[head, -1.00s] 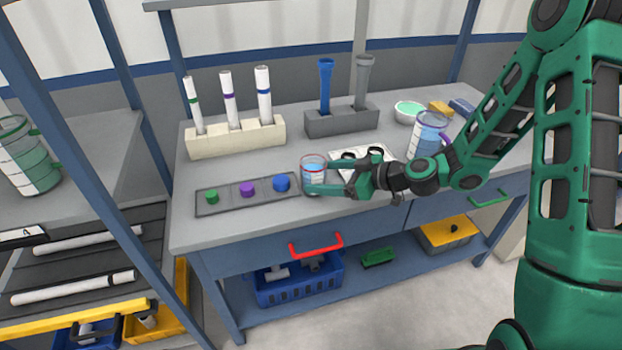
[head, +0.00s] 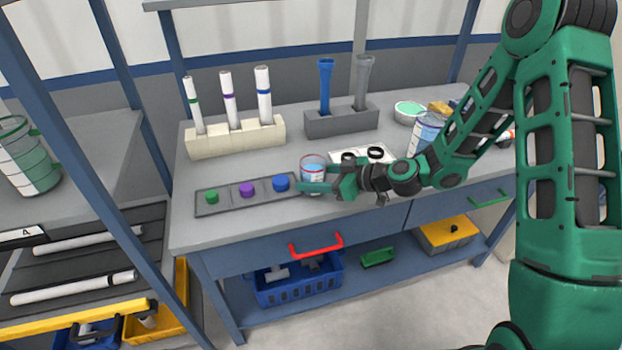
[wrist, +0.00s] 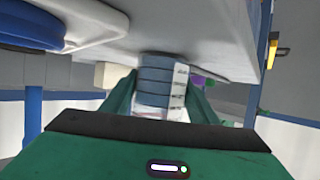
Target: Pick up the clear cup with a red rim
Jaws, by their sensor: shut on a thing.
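The clear cup with a red rim (head: 313,160) stands upright on the grey bench top, right of the blue button, with blue liquid inside. My gripper (head: 318,187) reaches in from the right, its fingers low around the cup. The wrist view, which looks upside down, shows the cup (wrist: 155,88) with white markings between the two green fingers of my gripper (wrist: 163,98). The gripper is shut on the cup. The fingers hide part of its lower side, and I see no clear gap between cup and bench.
A tray (head: 232,205) with green, purple and blue buttons lies just left of the cup. Behind stand a cream rack (head: 232,142) with marked tubes and a grey rack (head: 341,122). A larger jug (head: 424,132) and a teal-filled bowl (head: 409,112) stand to the right.

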